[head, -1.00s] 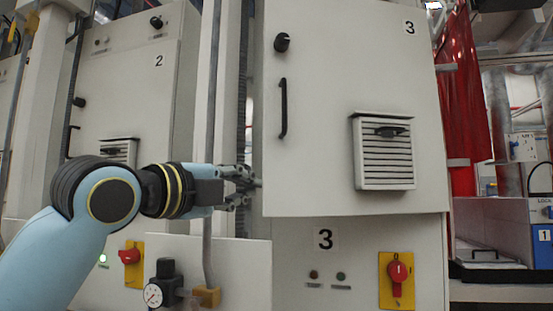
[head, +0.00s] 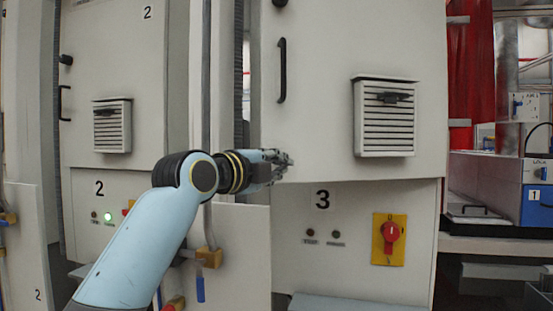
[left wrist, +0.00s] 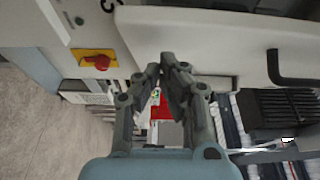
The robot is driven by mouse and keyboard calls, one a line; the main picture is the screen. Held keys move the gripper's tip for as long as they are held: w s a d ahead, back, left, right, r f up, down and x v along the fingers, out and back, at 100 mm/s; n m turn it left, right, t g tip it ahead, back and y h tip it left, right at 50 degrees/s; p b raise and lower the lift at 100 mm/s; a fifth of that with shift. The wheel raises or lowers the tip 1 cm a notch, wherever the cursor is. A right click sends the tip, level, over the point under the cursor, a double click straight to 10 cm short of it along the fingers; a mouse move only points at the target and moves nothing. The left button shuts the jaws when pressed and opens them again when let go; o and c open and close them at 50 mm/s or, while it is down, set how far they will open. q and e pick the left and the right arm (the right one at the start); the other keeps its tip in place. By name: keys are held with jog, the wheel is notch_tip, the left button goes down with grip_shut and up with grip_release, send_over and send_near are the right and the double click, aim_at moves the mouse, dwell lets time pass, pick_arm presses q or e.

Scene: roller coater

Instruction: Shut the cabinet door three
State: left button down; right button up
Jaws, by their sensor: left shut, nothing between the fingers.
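Cabinet door three (head: 325,110) is the large pale panel with a black handle (head: 282,70) and a louvred vent (head: 385,118). It appears ajar, its lower edge slanting and standing out over the panel marked 3 (head: 350,225). My left gripper (head: 287,160) is shut and empty, at the door's lower left corner; I cannot tell whether it touches. In the left wrist view my left gripper's fingers (left wrist: 174,66) are close together beside the pale door (left wrist: 215,40), whose handle (left wrist: 292,72) shows at right. My right gripper is not in view.
A red switch (head: 391,232) on a yellow plate sits on the panel below the door. Cabinet two (head: 110,60) stands to the left. A grey pipe (head: 206,80) runs upright beside my arm. A blue box (head: 537,200) and red curtain (head: 461,90) are at right.

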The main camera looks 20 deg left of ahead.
pick_arm(q)
jog(key=shift+w+a, duration=0.3)
jog(key=shift+w, duration=0.15)
jog(key=w+a, duration=0.1)
jog(key=w+a+b, duration=0.1)
jog(key=w, duration=0.1)
jog(key=w+a+b, duration=0.1)
jog(key=shift+w+f, duration=0.15)
jog(key=shift+f, duration=0.05)
jog(key=shift+w+a+r, duration=0.1)
jog(key=shift+a+r, duration=0.05)
jog(key=shift+r, duration=0.05)
